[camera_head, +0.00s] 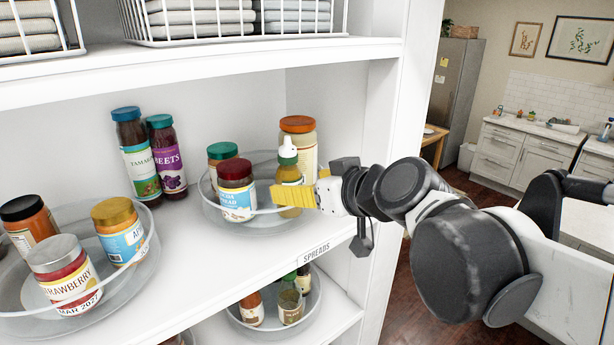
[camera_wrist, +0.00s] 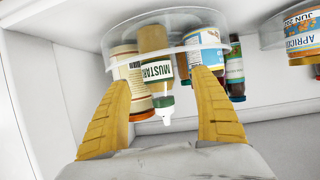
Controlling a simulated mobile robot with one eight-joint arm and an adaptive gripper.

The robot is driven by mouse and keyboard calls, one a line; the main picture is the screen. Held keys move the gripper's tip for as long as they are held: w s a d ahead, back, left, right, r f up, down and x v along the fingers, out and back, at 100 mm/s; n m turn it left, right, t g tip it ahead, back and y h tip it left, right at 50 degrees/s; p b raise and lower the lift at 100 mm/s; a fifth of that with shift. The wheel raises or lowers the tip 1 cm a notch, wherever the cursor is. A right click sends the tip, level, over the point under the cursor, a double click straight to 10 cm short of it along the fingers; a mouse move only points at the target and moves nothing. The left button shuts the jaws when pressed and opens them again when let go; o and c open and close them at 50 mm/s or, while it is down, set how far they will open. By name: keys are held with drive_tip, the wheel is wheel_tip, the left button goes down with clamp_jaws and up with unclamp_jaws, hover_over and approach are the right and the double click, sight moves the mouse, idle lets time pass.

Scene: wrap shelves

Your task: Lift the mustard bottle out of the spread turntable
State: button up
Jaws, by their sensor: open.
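The mustard bottle (camera_head: 288,175) has a white nozzle, a green collar and a yellow-brown body. It stands upright in the spread turntable (camera_head: 245,222), a clear round tray on the middle shelf, above the SPREADS label. My gripper (camera_head: 293,196) reaches in from the right with yellow fingers, in front of the bottle's lower part. In the wrist view, which is upside down, the mustard bottle (camera_wrist: 157,67) with its MUSTARD label lies between the two open fingers (camera_wrist: 165,85). The fingers look apart from it. The turntable's rim (camera_wrist: 165,17) also shows there.
In the same turntable, a red-lidded jar (camera_head: 237,190) and a green-lidded jar (camera_head: 222,153) stand left, and an orange-lidded jar (camera_head: 299,140) stands close behind the bottle. A second turntable (camera_head: 140,255) with jars is at left. The shelf above (camera_head: 200,65) limits height.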

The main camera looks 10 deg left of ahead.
sight(289, 184)
drive_tip(key=p+x, duration=0.1)
drive_tip(key=x, duration=0.5)
drive_tip(key=shift+w+a+f+p, duration=0.1)
drive_tip(key=shift+w+f+p, duration=0.15)
drive_tip(key=shift+w+p, duration=0.1)
drive_tip(key=shift+s, duration=0.2)
drive_tip(key=c, duration=1.5)
